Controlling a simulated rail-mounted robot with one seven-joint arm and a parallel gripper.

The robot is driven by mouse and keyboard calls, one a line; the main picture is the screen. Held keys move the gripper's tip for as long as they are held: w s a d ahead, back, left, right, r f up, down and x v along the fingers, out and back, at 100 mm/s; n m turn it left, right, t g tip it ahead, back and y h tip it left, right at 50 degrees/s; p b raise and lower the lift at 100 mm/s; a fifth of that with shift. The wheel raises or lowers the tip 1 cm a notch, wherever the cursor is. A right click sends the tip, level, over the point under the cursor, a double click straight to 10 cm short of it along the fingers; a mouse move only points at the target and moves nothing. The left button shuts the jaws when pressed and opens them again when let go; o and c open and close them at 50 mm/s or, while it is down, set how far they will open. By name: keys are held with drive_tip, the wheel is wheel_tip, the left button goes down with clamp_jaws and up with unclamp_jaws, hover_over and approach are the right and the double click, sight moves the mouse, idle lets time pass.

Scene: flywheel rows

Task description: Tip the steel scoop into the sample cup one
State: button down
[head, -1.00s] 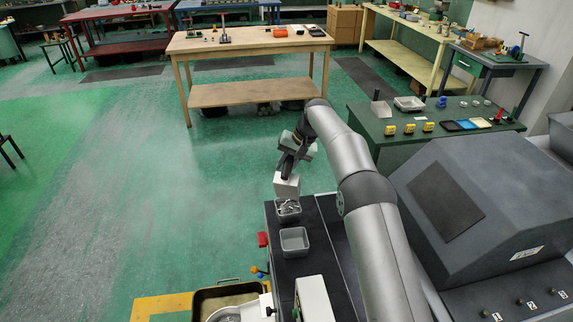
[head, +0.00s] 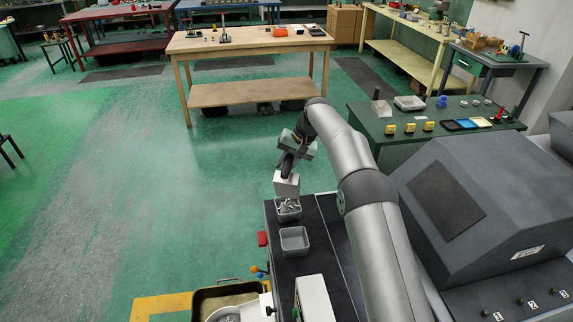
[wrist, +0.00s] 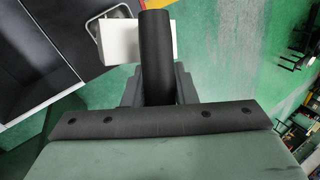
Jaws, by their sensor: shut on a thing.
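My gripper (head: 289,168) is shut on a black round handle (wrist: 155,58). A pale, box-shaped scoop end (head: 286,187) shows below my gripper in the head view, and also behind the handle in the wrist view (wrist: 120,40). I take this to be the steel scoop. It is just above or at the back rim of a grey square bin (head: 279,212) holding shiny metal pieces. I cannot tell whether they touch. The inside of the scoop is hidden. I cannot make out which container is sample cup one.
An empty grey square bin (head: 295,241) stands in front of the filled one on the dark bench top (head: 318,262). A green table (head: 365,118) at the right bears yellow blocks (head: 409,129), small round items and coloured trays. A large dark housing (head: 500,190) stands right of my arm.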

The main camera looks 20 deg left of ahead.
sight(284, 165)
drive_tip(key=shift+s+f+b, duration=0.1)
drive_tip(key=shift+f+b, duration=0.05)
drive_tip(key=shift+b, duration=0.4)
drive_tip(key=s+b, duration=0.1)
drive_tip(key=b, duration=0.3)
drive_tip(key=shift+r+t, duration=0.35)
drive_tip(key=shift+t, duration=0.05)
drive_tip(key=b, duration=0.2)
drive_tip(key=s+r+t+b, duration=0.1)
drive_tip(key=b, duration=0.2)
drive_tip(key=shift+s+d+n, duration=0.1)
drive_tip(key=shift+s+n, duration=0.15)
drive_tip(key=shift+n, duration=0.05)
drive_tip(key=shift+s+r+t+b, duration=0.3)
drive_tip(key=shift+r+b, duration=0.05)
drive_tip(key=shift+b, duration=0.6)
drive_tip(key=shift+s+d+r, duration=0.1)
drive_tip(key=shift+s+r, duration=0.05)
drive_tip(key=shift+r, duration=0.2)
drive_tip(key=shift+f+b, duration=0.1)
drive_tip(key=shift+b, duration=0.35)
